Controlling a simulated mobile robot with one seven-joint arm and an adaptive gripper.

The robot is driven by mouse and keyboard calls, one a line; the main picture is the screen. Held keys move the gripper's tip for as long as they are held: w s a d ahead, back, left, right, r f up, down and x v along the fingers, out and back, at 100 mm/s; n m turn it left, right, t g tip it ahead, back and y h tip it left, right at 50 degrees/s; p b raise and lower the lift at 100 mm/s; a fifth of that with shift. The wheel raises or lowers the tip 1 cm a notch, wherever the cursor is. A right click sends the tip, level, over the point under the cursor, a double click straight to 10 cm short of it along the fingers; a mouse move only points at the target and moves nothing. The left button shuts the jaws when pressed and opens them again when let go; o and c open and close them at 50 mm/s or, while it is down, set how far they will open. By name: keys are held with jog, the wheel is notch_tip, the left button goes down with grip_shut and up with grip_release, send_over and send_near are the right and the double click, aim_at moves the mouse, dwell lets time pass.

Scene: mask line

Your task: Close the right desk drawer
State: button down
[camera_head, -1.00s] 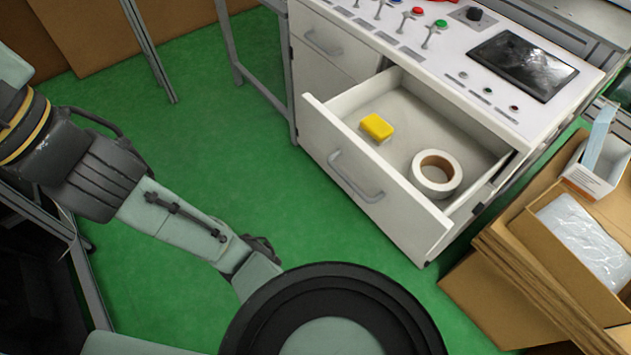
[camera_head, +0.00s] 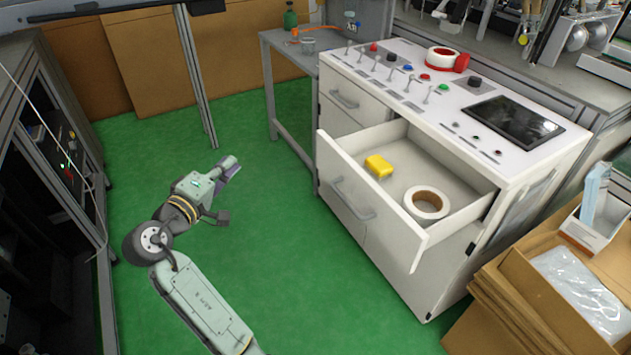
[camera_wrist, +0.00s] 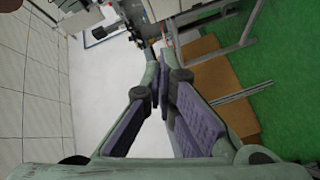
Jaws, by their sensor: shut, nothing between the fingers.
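The right desk drawer (camera_head: 352,205) of the white control desk (camera_head: 338,72) is pulled out in the head view. Its front panel has a grey bar handle (camera_head: 351,199). A yellow block (camera_head: 378,166) and a roll of white tape (camera_head: 410,206) lie inside it. The left drawer (camera_head: 345,96) is shut. My gripper (camera_head: 231,166) is to the left of the open drawer, above the green floor, apart from the drawer front. In the wrist view my gripper (camera_wrist: 163,100) has its purple-padded fingers together with nothing between them. The drawer is not clearly visible in the wrist view.
Cardboard boxes (camera_head: 500,318) stand at the right, close to the desk. A grey metal table (camera_head: 284,48) stands behind the left end of the desk. A dark rack (camera_head: 60,170) is on the left. Green floor (camera_head: 262,235) lies clear between my arm and the drawer.

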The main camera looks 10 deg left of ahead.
jog(key=s+d+f+m+g+h, duration=0.2)
jog(key=s+d+f+g+h, duration=0.1)
jog(key=d+f+h, duration=0.4)
jog(key=w+d+p, duration=0.3)
jog(key=w+d, duration=0.5)
jog(key=d, duration=0.3)
jog(key=shift+d+y, duration=0.35)
jog(key=shift+y, duration=0.05)
jog(key=shift+w+f, duration=0.1)
send_over(403, 176)
jog(key=w+a, duration=0.3)
jog(key=w, duration=0.1)
jog(key=shift+s+d+b, duration=0.1)
jog(key=shift+d+b, duration=0.05)
jog(key=shift+b, duration=0.25)
